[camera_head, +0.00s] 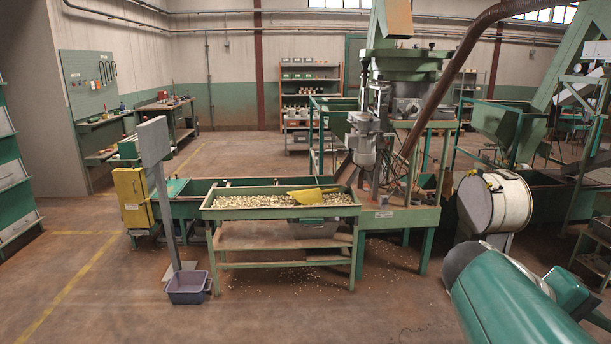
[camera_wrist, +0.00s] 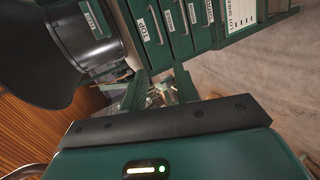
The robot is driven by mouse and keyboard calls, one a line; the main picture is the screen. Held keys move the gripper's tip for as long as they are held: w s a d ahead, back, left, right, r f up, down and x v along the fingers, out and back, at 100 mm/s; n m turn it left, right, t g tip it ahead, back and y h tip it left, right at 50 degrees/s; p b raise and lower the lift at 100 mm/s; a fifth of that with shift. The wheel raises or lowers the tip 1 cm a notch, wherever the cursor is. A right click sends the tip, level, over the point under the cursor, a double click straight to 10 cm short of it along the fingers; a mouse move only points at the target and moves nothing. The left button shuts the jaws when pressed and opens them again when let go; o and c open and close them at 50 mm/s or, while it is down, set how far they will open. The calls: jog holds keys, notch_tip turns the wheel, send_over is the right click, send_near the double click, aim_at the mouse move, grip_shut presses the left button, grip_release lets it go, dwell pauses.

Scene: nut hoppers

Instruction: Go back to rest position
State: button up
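In the head view, a large green rounded part, probably my own arm, fills the lower right corner. In the wrist view, a green body with a black edge strip and a lit status bar fills the bottom; it is probably mine. Nothing held can be seen.
A nut trough (camera_head: 230,214) with a yellow scoop (camera_head: 312,195) stands in the middle. A purple bin (camera_head: 187,287) sits on the floor by a grey post (camera_head: 165,200). A white drum (camera_head: 497,203) stands right. Labelled drawers (camera_wrist: 180,30) show in the wrist view. Front left floor is clear.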

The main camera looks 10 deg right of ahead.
jog(key=w+a+f+n+t+y, duration=0.1)
jog(key=a+f+t+y, duration=0.2)
jog(key=a, duration=0.6)
jog(key=w+a+f+n+t+y, duration=0.1)
jog(key=w+a+f+t+y, duration=0.1)
jog(key=a, duration=0.7)
jog(key=w+a+f+n+t+y, duration=0.1)
jog(key=w+a+f+t+y, duration=0.1)
jog(key=a+f+t+y, duration=0.2)
jog(key=a+f+y, duration=0.1)
jog(key=a+y, duration=0.2)
jog(key=a, duration=0.3)
jog(key=shift+f, duration=0.15)
jog(key=shift+d, duration=0.15)
